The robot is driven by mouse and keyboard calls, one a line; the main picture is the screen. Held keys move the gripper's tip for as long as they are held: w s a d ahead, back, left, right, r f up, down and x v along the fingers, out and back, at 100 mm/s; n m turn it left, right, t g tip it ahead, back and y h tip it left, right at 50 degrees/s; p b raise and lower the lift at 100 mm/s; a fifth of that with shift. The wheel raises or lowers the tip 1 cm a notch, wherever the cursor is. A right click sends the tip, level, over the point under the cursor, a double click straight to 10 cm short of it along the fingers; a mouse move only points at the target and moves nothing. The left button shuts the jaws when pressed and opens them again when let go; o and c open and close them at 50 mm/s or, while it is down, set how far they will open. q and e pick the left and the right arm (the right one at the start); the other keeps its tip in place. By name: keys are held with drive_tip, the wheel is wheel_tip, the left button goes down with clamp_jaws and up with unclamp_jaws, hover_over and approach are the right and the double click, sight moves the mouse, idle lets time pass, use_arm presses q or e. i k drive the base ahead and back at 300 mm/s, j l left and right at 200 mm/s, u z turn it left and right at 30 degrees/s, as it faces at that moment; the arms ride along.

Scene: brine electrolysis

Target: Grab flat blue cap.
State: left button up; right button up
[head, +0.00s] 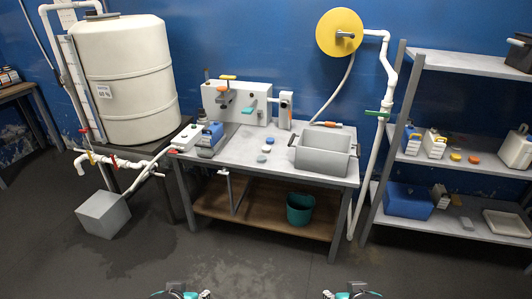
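Several small caps lie in a short row on the grey worktable (240,157), left of the grey bin. The nearest, a flat blue-grey cap (262,158), looks the bluest. A paler cap (266,149) and another greyish cap (270,141) lie just behind it. They are small, so their exact colours are hard to tell. My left gripper (182,294) and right gripper (350,294) show only partly at the bottom edge, low in front of the table and far from the caps. Their fingers are not clear enough to judge.
A shelf rack (460,64) at right holds bottles, a yellow cap (455,157) and an orange cap (474,160). Floor before the table is clear.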

sight(269, 141)
drive_tip(key=i+j+z, duration=0.25)
drive_tip(key=i, duration=0.45)
drive_tip(key=i+j+z, duration=0.25)
drive_tip(key=i, duration=0.45)
drive_tip(key=i+j+z, duration=0.25)
drive_tip(key=i, duration=0.4)
drive_tip(key=i+j+z, duration=0.25)
drive_tip(key=i+j, duration=0.3)
drive_tip(key=i, duration=0.05)
